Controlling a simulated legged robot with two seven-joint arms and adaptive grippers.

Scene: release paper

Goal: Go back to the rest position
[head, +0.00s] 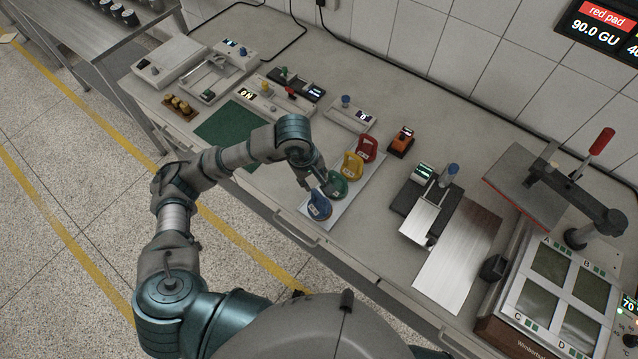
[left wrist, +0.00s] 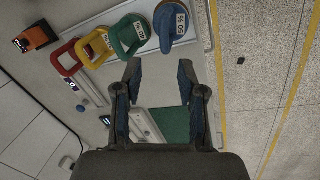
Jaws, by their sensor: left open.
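My left gripper (head: 322,186) is open in the head view, low over the white tray (head: 344,207) beside the green handled block (head: 337,184). In the left wrist view its two fingers (left wrist: 160,82) stand apart with nothing between them. A blue handled block (head: 319,207) marked 50 % in the left wrist view (left wrist: 172,28), a yellow one (head: 353,166) and a red one (head: 368,149) stand in a row with the green one. Whether the gripper touches the green block I cannot tell. My right gripper is not in view.
The bench carries an orange device (head: 401,141), a black device with a metal plate (head: 428,212), a press with a red handle (head: 602,141) and a framed panel (head: 556,287). A green mat (head: 228,125) lies left. Open floor lies beyond the bench's front edge.

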